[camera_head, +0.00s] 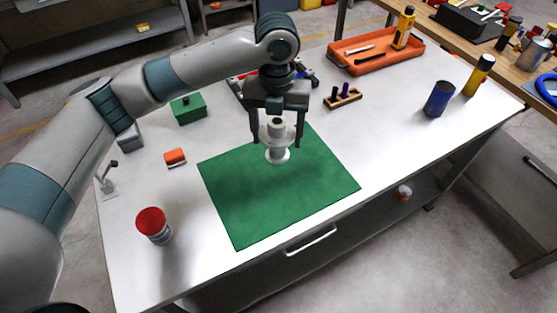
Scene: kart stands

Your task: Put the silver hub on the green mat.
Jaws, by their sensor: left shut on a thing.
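The silver hub (278,153) is a pale flanged piece between the fingers of my left gripper (278,142). The gripper points down and is shut on the hub. The green mat (270,205) lies flat on the white table. The hub shows over the mat's far part. I cannot tell whether its base touches the mat or hangs just above it. My right gripper is not in view.
A red-topped can (153,224) stands left of the mat, with an orange block (175,157) and a green box (188,109) farther back. A small wooden holder (343,98), an orange tray (375,58) and a blue cup (438,99) stand right. The mat's near part is clear.

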